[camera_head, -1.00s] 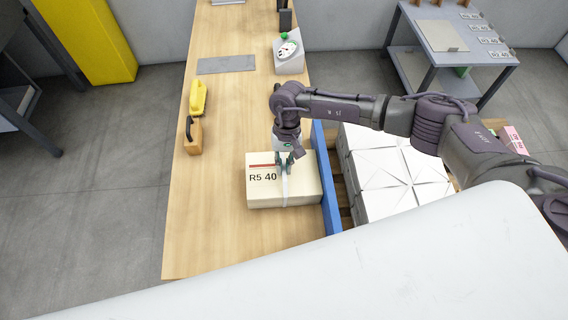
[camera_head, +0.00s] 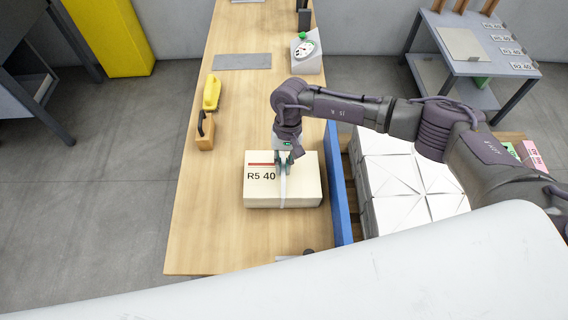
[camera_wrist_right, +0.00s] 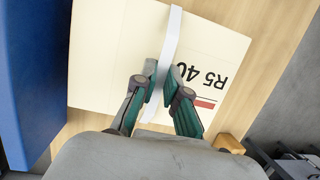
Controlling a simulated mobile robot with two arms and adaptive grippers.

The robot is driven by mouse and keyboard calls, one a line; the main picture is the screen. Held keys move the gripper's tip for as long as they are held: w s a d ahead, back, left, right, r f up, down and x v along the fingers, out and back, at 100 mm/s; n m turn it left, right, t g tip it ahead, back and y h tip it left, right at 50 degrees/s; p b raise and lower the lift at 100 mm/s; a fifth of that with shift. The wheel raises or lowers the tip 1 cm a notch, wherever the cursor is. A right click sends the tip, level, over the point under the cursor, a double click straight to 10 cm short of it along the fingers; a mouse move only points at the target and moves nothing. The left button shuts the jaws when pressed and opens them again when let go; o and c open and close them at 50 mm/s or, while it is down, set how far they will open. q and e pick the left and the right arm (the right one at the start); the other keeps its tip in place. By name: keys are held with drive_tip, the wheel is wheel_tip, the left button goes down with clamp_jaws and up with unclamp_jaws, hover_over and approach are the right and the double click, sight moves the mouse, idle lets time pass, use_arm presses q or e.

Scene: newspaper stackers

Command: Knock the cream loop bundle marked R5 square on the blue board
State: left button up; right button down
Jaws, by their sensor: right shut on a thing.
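The cream bundle marked R5 40 (camera_head: 305,185) lies on the wooden table, left of the blue board (camera_head: 340,190). A narrow strip of wood shows between them in the head view. A white strap loop (camera_head: 283,190) runs around the bundle. My right gripper (camera_head: 285,166) is shut on the strap at the bundle's top; whether the bundle is lifted is unclear. In the right wrist view, the gripper (camera_wrist_right: 160,98) pinches the strap (camera_wrist_right: 172,45) beside the printed bundle (camera_wrist_right: 110,60), with the blue board (camera_wrist_right: 35,70) at left. My left gripper is out of view.
A yellow tool (camera_head: 211,93) and a wooden block with a dark handle (camera_head: 205,135) stand at the table's left edge. A dial scale (camera_head: 306,55) stands behind. White bundles (camera_head: 410,185) are stacked beyond the board. A dark knob (camera_head: 308,252) shows at the front edge. The table's left-front area is bare.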

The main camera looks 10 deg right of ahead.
drive_tip(key=shift+s+a+p+v, duration=0.2)
drive_tip(key=shift+p+v, duration=0.1)
drive_tip(key=shift+v, duration=0.7)
drive_tip(key=shift+s+a+p+v, duration=0.1)
drive_tip(key=shift+s+p+v, duration=0.2)
drive_tip(key=shift+v, duration=0.75)
drive_tip(key=shift+s+a+p+v, duration=0.1)
drive_tip(key=shift+p+v, duration=0.25)
drive_tip(key=shift+v, duration=0.65)
drive_tip(key=shift+r, duration=0.25)
